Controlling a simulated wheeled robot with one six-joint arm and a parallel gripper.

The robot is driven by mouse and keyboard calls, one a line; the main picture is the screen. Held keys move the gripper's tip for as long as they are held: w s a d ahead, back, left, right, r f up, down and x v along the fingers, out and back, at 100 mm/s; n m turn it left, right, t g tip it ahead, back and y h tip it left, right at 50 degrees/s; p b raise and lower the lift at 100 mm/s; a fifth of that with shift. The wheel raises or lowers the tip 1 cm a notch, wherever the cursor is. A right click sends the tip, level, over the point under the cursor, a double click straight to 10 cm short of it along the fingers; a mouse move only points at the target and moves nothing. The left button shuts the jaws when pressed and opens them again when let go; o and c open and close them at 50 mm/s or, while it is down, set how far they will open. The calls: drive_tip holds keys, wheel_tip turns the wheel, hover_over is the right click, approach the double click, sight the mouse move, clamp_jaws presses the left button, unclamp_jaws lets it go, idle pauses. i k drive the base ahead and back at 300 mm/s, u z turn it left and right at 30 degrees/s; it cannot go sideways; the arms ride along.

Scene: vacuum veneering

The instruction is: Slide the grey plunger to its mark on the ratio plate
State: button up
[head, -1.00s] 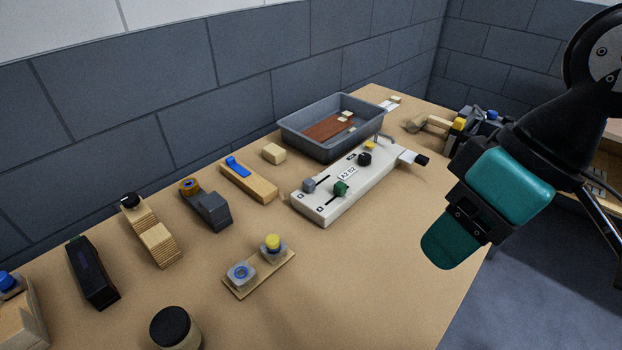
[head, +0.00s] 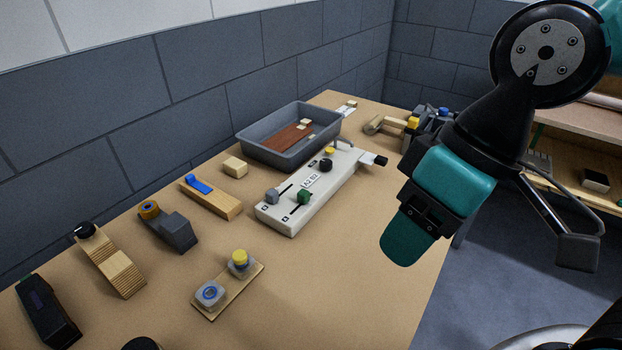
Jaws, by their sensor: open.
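The ratio plate (head: 322,197) is a long white block on the bench, with dark slots and a label that seems to read "A2 B2". The grey plunger (head: 272,195) is a small grey knob at the near left end of one slot. A green knob (head: 304,197) sits by the second slot, to its right. Any mark for the grey plunger is too small to make out. My gripper (head: 408,240) hangs to the right of the plate, over the bench's right side, apart from everything. It is open and empty; its fingertips are hard to make out.
A grey tray (head: 250,147) with brown strips stands behind the plate. A wooden block with a blue top (head: 222,202) lies to the left. A small board with two cups (head: 222,300) lies nearer. A grey wall runs behind.

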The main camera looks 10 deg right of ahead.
sight(271, 196)
drive_tip(key=z, duration=0.05)
drive_tip(key=k, duration=1)
drive_tip(key=z, duration=1.1)
drive_tip(key=i, duration=1.05)
drive_tip(key=u, duration=2.3)
drive_tip(key=i, duration=0.5)
